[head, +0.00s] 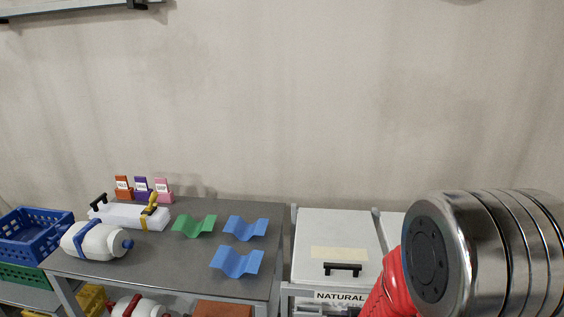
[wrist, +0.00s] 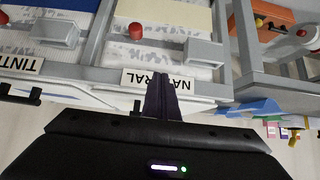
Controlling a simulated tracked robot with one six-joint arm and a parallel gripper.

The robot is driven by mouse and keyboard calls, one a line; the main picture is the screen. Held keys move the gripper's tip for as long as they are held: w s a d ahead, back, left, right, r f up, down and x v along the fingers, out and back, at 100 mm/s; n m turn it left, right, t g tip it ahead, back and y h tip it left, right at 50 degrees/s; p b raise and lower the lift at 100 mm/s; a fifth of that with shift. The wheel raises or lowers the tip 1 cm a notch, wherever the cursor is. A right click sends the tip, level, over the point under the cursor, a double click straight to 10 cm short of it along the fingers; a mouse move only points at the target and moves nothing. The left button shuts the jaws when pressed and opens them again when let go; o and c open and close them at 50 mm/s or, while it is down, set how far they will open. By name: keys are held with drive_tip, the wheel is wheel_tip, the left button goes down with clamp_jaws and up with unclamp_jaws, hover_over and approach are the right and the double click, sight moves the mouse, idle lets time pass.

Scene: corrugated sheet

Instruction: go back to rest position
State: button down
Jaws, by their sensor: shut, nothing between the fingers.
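My gripper (wrist: 163,80) shows in the wrist view with its dark fingers shut together and nothing between them. It appears in front of the bin labelled NATURAL (wrist: 158,80), apart from the table. In the head view my arm is at the lower right and the gripper itself is not visible. On the grey table (head: 200,262) in the head view lie a green corrugated sheet (head: 194,226) and two blue corrugated sheets, one farther back (head: 245,228) and one nearer the front (head: 237,262).
Orange, purple and pink card holders (head: 143,190) line the back. Blue crate (head: 35,235) is far left. White lidded bin (head: 337,250) stands right of the table.

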drive_tip(key=s+a+r+g+y, duration=0.15)
drive_tip(key=s+r+g, duration=0.45)
drive_tip(key=s, duration=0.6)
drive_tip(key=s+r, duration=0.3)
drive_tip(key=r, duration=0.3)
drive_tip(key=s+a+r+t, duration=0.1)
drive_tip(key=s+r, duration=0.2)
drive_tip(key=r, duration=0.3)
drive_tip(key=s+r+n+t, duration=0.1)
drive_tip(key=s+r, duration=0.2)
drive_tip(key=r, duration=0.3)
drive_tip(key=shift+s+a+r, duration=0.2)
drive_tip(key=shift+s+r, duration=0.15)
drive_tip(key=shift+r, duration=0.05)
drive_tip(key=shift+h, duration=0.25)
